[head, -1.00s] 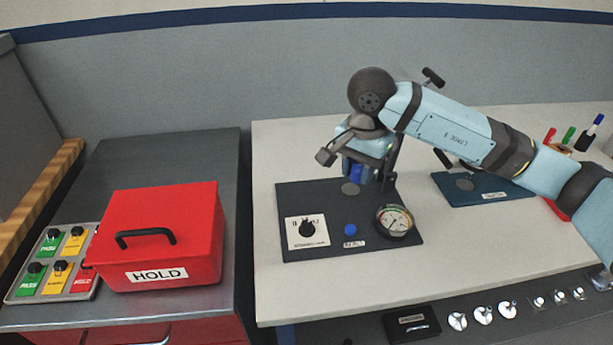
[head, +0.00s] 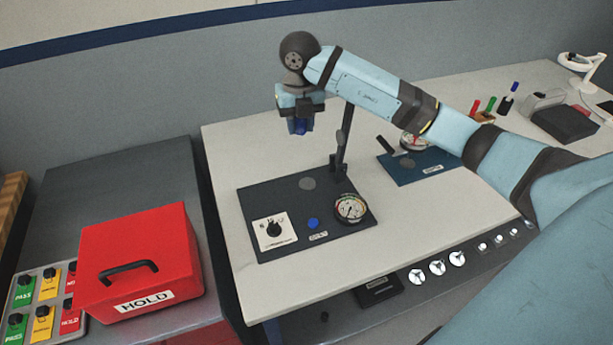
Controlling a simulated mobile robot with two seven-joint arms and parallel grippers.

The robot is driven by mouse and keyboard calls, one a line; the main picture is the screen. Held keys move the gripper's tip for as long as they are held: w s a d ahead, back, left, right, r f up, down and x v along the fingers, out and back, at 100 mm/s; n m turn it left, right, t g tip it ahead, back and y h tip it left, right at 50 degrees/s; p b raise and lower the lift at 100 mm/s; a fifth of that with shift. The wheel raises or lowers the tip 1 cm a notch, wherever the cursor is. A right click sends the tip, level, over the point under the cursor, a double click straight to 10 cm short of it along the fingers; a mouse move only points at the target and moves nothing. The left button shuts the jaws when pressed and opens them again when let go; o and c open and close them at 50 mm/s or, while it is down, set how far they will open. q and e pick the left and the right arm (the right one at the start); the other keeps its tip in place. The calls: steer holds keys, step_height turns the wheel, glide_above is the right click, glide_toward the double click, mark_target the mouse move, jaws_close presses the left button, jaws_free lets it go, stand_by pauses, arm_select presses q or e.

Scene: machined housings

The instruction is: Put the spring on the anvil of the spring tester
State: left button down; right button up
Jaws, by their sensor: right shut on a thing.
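The spring tester (head: 255,198) is a dark base plate with a post (head: 340,150), a dial gauge (head: 350,208), a blue button (head: 313,224) and a black knob. Its anvil looks to be the small grey disc (head: 308,183) near the plate's back edge, bare in view. My right gripper (head: 300,130) points down, left of the post and above and behind the disc in the picture. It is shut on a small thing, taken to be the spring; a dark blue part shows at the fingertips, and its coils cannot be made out. My left gripper is out of view.
A second tester on a blue plate (head: 425,172) stands to the right, partly behind my right arm. A red HOLD box (head: 140,255) and a button panel (head: 38,300) are on the left grey cabinet. The pale bench is clear left of the tester.

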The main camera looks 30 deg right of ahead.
steer(key=d+r+m+p, duration=0.1)
steer(key=d+m, duration=0.1)
steer(key=m, duration=0.4)
steer(key=m+p, duration=0.2)
glide_above(307, 183)
step_height(307, 183, down, 15)
steer(key=shift+s+r, duration=0.1)
steer(key=shift+r, duration=0.05)
step_height(307, 183, down, 5)
steer(key=shift+f, duration=0.15)
steer(key=shift+f, duration=0.15)
steer(key=o, duration=0.9)
